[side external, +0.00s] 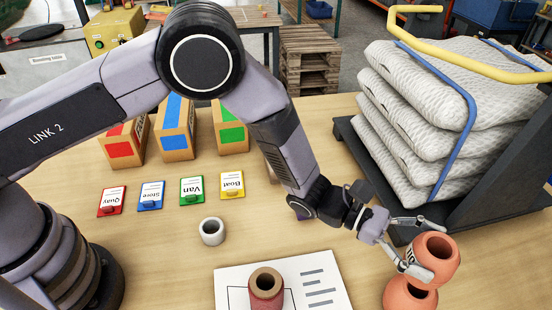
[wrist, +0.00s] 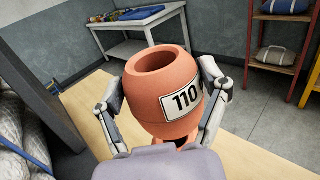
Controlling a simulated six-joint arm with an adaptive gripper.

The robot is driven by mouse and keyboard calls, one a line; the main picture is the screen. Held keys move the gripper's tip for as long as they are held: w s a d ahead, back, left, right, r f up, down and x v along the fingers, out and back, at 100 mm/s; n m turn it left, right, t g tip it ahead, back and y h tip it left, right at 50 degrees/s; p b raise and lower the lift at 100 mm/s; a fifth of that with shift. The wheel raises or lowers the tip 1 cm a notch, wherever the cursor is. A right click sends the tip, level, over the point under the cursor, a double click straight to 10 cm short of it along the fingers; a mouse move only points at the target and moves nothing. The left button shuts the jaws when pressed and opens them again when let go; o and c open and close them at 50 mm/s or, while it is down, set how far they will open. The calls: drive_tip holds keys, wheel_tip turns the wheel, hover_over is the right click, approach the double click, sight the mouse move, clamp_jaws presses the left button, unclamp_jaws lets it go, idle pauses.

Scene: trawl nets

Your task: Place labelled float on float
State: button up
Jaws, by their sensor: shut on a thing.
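The labelled float (side external: 440,256) is an orange hollow float with a wide opening on top. In the wrist view the float (wrist: 165,95) shows a white label reading 110 and sits upright between my fingers. My gripper (side external: 424,248) is shut on its sides; both fingers of my gripper (wrist: 163,108) show in the wrist view. A second orange float (side external: 408,295) is directly below, at the bottom edge of the side view, partly cut off and partly covered by the held one. I cannot tell whether the two floats touch.
A dark rack with stacked net bundles (side external: 440,110) and a yellow bar (side external: 460,60) stands close behind my gripper. A reddish spool (side external: 266,288) stands on a printed sheet (side external: 318,275).

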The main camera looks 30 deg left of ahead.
drive_tip(key=shift+w+d+f, duration=0.25)
drive_tip(key=shift+d+f, duration=0.1)
drive_tip(key=shift+f, duration=0.15)
drive_tip(key=shift+w+d+f, duration=0.2)
drive_tip(key=shift+d+f, duration=0.1)
drive_tip(key=shift+f, duration=1.75)
drive_tip(key=shift+f, duration=0.1)
drive_tip(key=o, duration=1.2)
